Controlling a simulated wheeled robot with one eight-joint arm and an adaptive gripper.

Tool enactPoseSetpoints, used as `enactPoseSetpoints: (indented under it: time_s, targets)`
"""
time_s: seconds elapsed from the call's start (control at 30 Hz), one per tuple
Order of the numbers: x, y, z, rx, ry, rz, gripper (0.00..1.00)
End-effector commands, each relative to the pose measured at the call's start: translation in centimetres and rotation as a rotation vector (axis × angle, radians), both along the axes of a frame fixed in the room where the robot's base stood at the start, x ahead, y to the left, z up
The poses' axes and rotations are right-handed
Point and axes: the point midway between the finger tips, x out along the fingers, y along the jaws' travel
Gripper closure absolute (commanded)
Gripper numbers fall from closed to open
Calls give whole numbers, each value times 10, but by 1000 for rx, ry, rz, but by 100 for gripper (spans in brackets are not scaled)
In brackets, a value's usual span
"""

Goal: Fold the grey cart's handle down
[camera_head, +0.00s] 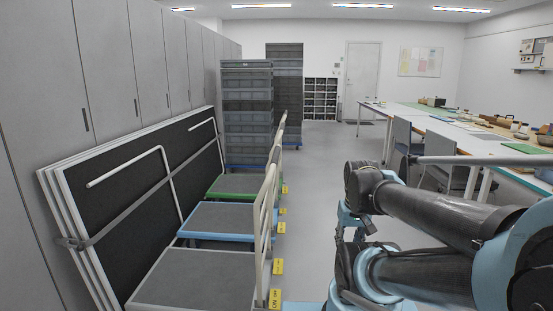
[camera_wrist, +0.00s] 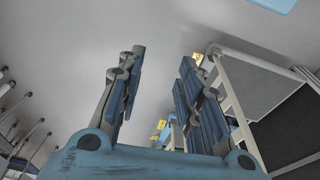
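The grey cart (camera_head: 200,280) is the nearest in a row of carts on the left of the head view. It has a grey deck with a pale frame. Its pale handle (camera_head: 262,238) stands upright along the deck's right side. In the wrist view, a grey-decked cart (camera_wrist: 250,82) is on the right, with pale handle bars (camera_wrist: 233,98) beside it. My gripper (camera_wrist: 163,62) is open, with its two fingers wide apart and bare floor between them. It is to the left of those bars in the wrist view and does not touch them.
A blue cart (camera_head: 228,219) and a green cart (camera_head: 236,185) stand beyond, handles up. Strapped dark panels (camera_head: 115,165) lean against cabinets on the left. Yellow floor tags (camera_head: 277,267) line the carts' right side. Chairs (camera_head: 402,140) and tables stand right. The aisle floor is clear.

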Motion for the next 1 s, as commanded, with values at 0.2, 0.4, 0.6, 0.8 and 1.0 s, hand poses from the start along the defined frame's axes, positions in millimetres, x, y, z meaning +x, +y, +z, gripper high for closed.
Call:
enactPoseSetpoints:
  time_s: [0.2,0.4,0.6,0.8,1.0]
  targets:
    - [0,0,0,0,0,0,58]
    - [-1,8,11,41,-1,-10,55]
    - [25,36,30,176,30,-36,55]
    - [60,65,51,336,65,-59,55]
    - [99,91,71,497,96,-75,55]
